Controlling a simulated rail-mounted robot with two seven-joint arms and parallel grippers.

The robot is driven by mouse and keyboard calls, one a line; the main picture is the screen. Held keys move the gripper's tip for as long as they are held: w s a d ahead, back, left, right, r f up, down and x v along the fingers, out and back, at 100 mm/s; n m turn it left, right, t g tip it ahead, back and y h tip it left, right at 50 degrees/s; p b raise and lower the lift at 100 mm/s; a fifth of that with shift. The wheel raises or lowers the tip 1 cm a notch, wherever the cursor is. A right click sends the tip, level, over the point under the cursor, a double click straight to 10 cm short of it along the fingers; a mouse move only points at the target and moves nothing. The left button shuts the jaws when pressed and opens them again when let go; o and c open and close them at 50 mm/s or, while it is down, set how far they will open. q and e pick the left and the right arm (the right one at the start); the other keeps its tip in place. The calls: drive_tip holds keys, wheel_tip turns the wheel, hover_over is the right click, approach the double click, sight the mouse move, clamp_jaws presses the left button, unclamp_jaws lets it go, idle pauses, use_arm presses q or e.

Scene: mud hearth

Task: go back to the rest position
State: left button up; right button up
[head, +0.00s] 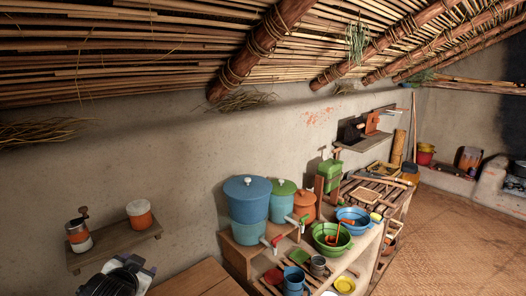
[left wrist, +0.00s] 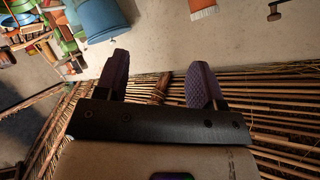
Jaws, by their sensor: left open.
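My left gripper (head: 120,276) shows at the bottom left edge of the head view, below the small wall shelf and left of the wooden bench top. In the left wrist view its two dark fingers (left wrist: 160,76) are spread wide apart, with nothing between them but wall and cane roof behind. It is open and empty and touches nothing that I can see. My right gripper is in neither view.
A small shelf (head: 115,246) holds a grinder (head: 78,236) and an orange-white jar (head: 140,215). A blue dispenser (head: 247,203) stands right of a bare wooden top (head: 198,279). Bowls, including a green one (head: 331,238), crowd the counter. Woven floor (head: 455,245) is clear.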

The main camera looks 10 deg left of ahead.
use_arm(q)
drive_tip(key=s+d+f+g+h, duration=0.25)
drive_tip(key=s+d+f, duration=0.25)
drive_tip(key=s+f, duration=0.6)
drive_tip(key=s+d+f+g+h, duration=0.1)
drive_tip(key=s+d+f+g, duration=0.3)
drive_tip(key=s+f, duration=0.8)
drive_tip(key=s+d+f+g+h, duration=0.15)
drive_tip(key=s+d+f, duration=0.55)
drive_tip(key=s, duration=0.7)
wheel_tip(320, 180, up, 18)
drive_tip(key=w+a+p, duration=0.1)
drive_tip(key=p, duration=1.7)
drive_tip(key=shift+a+f, duration=0.15)
drive_tip(key=shift+a, duration=0.1)
